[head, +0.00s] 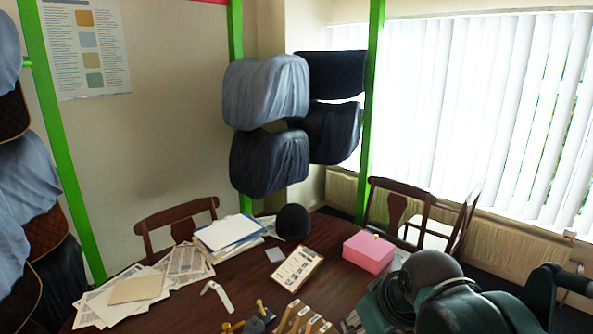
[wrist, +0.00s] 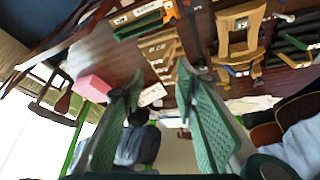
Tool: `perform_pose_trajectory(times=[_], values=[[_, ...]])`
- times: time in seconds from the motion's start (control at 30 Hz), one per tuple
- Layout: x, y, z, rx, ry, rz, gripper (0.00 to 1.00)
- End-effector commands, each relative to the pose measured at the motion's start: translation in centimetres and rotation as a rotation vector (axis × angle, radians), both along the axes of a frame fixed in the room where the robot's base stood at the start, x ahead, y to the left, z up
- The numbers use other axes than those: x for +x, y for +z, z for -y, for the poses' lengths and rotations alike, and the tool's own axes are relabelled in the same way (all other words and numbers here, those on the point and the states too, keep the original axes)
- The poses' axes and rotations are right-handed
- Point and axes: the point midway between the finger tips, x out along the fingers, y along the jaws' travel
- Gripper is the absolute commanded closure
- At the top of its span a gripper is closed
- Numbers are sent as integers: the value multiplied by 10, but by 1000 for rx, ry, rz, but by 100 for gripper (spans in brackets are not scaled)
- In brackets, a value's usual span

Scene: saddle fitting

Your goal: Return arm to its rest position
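My gripper (wrist: 160,78) shows in the wrist view as two green textured fingers, spread apart with a clear gap. Nothing is held between them. The fingers hang over the dark wooden table (head: 215,270), and the wrist picture looks upside down. In the head view, dark green rounded parts at the lower right look like my arm. I cannot make out the fingertips there.
A pink box (head: 368,251) stands on the table's right side, with a black rounded object (head: 293,222), papers (head: 185,262) and a clipboard (head: 296,268). Wooden-handled tools (head: 300,318) lie at the front edge. Covered saddles hang on green posts. Chairs stand behind the table.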

Motion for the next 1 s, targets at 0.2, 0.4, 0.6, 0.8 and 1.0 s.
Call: perform_pose_trajectory(times=[0.2, 0.4, 0.6, 0.8, 1.0], values=[[-25, -7, 33, 30, -152, 37, 70], [-44, -14, 58, 57, -274, 71, 70], [-55, -19, 71, 75, -346, 94, 70], [-58, -20, 75, 80, -364, 99, 70], [-57, -20, 74, 80, -363, 99, 70]])
